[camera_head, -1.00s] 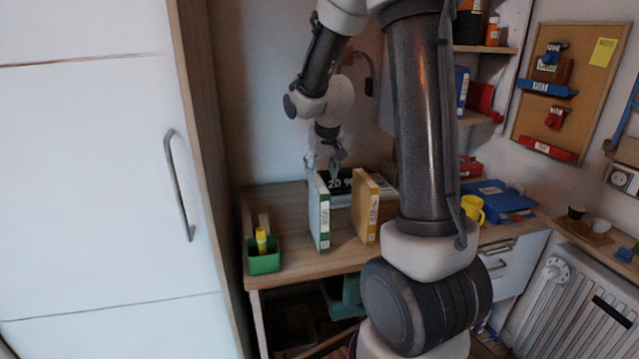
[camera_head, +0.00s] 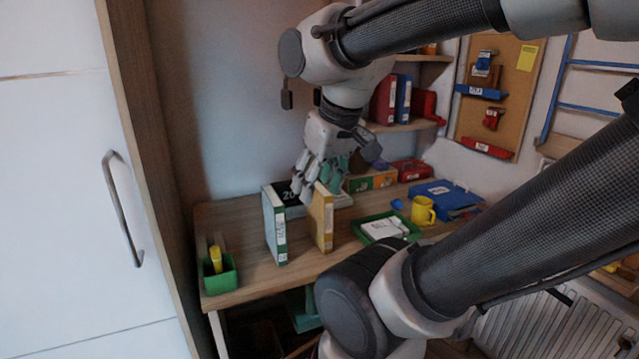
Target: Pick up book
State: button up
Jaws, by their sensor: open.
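Two books stand upright on the wooden desk (camera_head: 235,225). One is a green and white book (camera_head: 274,226) on the left. The other is a yellow book (camera_head: 321,218) a little to its right. My gripper (camera_head: 306,200) is open and points down at the yellow book's upper left edge. Its fingers overlap the book's top in the picture; I cannot tell whether they touch it. A dark panel with white digits (camera_head: 285,192) behind the books is partly hidden by my gripper.
A green cup with a yellow item (camera_head: 220,275) stands at the desk's left front. A green tray (camera_head: 371,238), a yellow mug (camera_head: 423,210) and a blue folder (camera_head: 445,195) lie to the right. Shelves with red and blue binders (camera_head: 384,98) are behind. A tall white cabinet (camera_head: 70,200) is at left.

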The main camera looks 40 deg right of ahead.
aim_at(274, 209)
jog(key=k+j+z, duration=0.15)
jog(key=j, duration=0.25)
jog(key=k+j+z, duration=0.15)
jog(key=j, duration=0.25)
jog(key=k+j+z, duration=0.15)
jog(key=j, duration=0.2)
jog(key=k+j+z, duration=0.15)
jog(key=j, duration=0.2)
jog(key=k, duration=0.05)
